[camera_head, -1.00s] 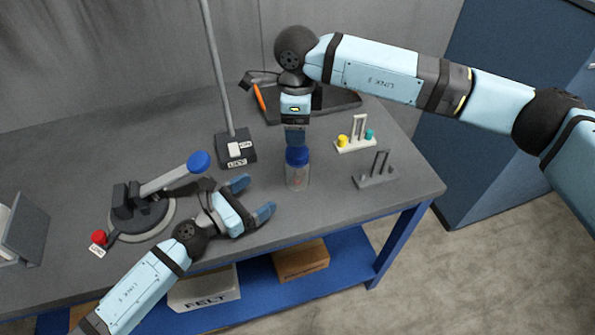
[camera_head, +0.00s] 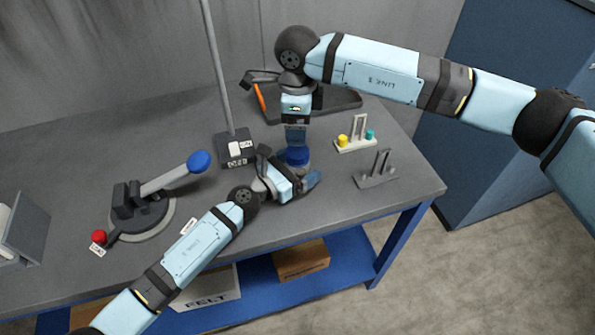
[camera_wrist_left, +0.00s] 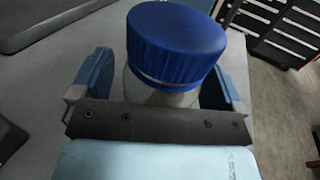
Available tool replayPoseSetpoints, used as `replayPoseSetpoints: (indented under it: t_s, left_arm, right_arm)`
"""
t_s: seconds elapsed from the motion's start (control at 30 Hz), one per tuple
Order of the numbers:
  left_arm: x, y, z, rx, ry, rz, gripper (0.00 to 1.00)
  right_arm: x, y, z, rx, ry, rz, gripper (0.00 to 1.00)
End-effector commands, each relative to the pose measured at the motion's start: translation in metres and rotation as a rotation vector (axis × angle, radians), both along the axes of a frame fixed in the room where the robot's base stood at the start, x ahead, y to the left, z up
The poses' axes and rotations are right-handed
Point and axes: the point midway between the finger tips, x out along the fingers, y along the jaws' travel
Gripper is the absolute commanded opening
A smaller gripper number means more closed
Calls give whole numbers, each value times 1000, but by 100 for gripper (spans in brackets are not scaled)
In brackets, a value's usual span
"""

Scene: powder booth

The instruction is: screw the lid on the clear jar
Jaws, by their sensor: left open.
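The clear jar (camera_wrist_left: 168,97) stands upright on the grey bench. The blue lid (camera_head: 296,155) sits on top of its mouth, and the lid fills the upper middle of the left wrist view (camera_wrist_left: 177,42). My left gripper (camera_head: 290,168) is open, low around the jar, with one finger on each side. A gap shows between the left-hand finger and the jar. My right gripper (camera_head: 296,134) points straight down just above the lid; its finger opening cannot be made out. The left hand hides most of the jar in the head view.
A lever press with a blue knob (camera_head: 199,162) and a red button (camera_head: 99,237) stand at left. A stand with a pole (camera_head: 237,148) is behind the left hand. A pale rack (camera_head: 355,145) and a dark rack (camera_head: 376,178) stand right of the jar.

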Motion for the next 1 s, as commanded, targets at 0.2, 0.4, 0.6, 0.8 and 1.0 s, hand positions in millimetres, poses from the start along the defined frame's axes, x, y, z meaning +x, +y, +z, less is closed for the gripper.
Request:
replayPoseSetpoints:
  t_s: [0.2,0.4,0.6,0.8,1.0]
  left_arm:
    - [0,0,0,0,0,0,91]
    - [0,0,0,0,0,0,45]
    - [0,0,0,0,0,0,0]
    - [0,0,0,0,0,0,0]
    - [0,1,0,1,-1,0,0]
  right_arm:
    - [0,0,0,0,0,0,77]
    - [0,0,0,0,0,0,77]
    - [0,0,0,0,0,7,77]
    - [0,0,0,0,0,186,77]
    - [0,0,0,-1,0,606,77]
